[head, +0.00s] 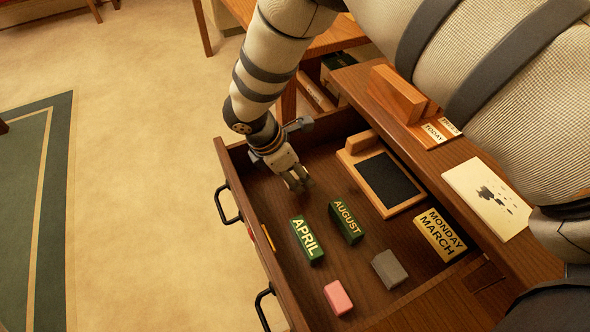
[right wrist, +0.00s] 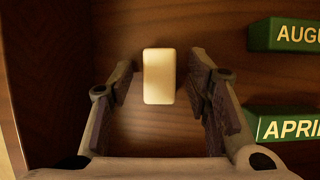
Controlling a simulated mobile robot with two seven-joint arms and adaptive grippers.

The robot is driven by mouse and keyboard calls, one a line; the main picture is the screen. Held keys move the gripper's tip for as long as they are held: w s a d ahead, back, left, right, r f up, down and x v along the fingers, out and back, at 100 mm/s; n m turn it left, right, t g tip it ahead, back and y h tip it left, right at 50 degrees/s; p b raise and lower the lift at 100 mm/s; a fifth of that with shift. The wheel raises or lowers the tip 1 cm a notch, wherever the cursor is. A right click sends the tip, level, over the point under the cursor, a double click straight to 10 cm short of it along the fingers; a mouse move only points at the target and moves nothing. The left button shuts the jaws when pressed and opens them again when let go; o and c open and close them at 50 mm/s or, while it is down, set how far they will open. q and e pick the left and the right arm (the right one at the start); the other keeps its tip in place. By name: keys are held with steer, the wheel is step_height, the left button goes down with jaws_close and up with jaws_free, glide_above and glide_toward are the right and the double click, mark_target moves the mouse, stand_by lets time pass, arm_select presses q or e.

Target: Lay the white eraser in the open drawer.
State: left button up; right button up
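The white eraser (right wrist: 159,76) shows in the right wrist view, between the two fingers of my right gripper (right wrist: 165,90), with a gap on each side. It is over or on the brown drawer floor; I cannot tell for certain that it rests there. The open drawer (head: 265,195) shows in the head view. My right gripper (head: 296,182) reaches down into its far left part and is open. The eraser is not made out in the head view, where the gripper hides that spot. My left gripper is not in view.
Inside the drawer are green APRIL (head: 307,240) and AUGUST (head: 346,222) blocks, a pink block (head: 338,298), a grey block (head: 389,269), a framed dark panel (head: 385,180) and a yellow MONDAY MARCH block (head: 440,235). A white card (head: 487,198) lies on the desk.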

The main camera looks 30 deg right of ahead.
steer(key=p+v, duration=0.1)
steer(key=v, duration=1.1)
steer(key=shift+r, duration=0.25)
